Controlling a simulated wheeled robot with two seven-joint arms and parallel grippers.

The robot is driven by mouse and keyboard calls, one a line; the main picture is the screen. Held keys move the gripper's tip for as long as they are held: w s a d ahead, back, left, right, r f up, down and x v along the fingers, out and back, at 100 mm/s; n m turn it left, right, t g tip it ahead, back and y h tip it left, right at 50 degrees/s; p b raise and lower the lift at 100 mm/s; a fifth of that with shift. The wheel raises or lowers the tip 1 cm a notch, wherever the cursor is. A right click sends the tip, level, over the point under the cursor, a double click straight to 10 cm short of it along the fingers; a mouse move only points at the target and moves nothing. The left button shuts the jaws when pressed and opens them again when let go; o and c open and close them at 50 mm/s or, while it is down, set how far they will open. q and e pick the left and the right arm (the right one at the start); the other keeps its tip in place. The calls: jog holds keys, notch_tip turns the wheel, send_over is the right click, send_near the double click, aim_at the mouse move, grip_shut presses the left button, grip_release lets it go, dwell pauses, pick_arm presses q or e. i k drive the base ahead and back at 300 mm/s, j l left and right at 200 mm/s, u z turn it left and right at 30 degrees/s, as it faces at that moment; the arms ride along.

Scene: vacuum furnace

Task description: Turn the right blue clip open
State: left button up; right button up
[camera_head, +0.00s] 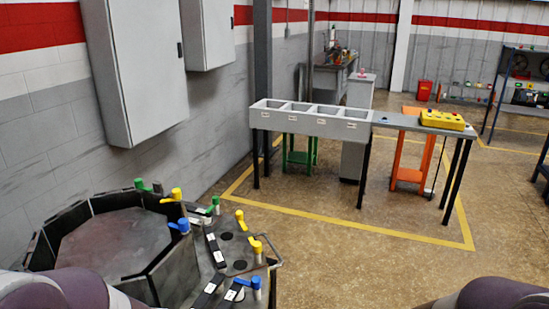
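The vacuum furnace (168,250) stands at the lower left, an open angular grey tub with a flat ledge on its right side. A blue clip (255,282) sits at the right end of the ledge, close to the bottom edge of the picture. Another blue clip (181,226) sits on the tub's rim further left. Neither gripper shows. Only parts of my own arms enter at the bottom left and bottom right corners, and no arm touches a clip.
Green clips (213,205) and yellow clips (240,218) stand near the blue ones. A table with grey bins (310,122) and a yellow control box (442,119) stands beyond. Grey cabinets hang on the left wall. The floor right of the furnace is clear.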

aim_at(256, 284)
jog(key=i+l+u, duration=0.25)
jog(key=i+l, duration=0.2)
jog(key=l, duration=0.2)
jog(key=i+l+u, duration=0.25)
jog(key=i+l, duration=0.2)
jog(key=l, duration=0.3)
jog(key=i+l+u, duration=0.15)
jog(key=l, duration=0.25)
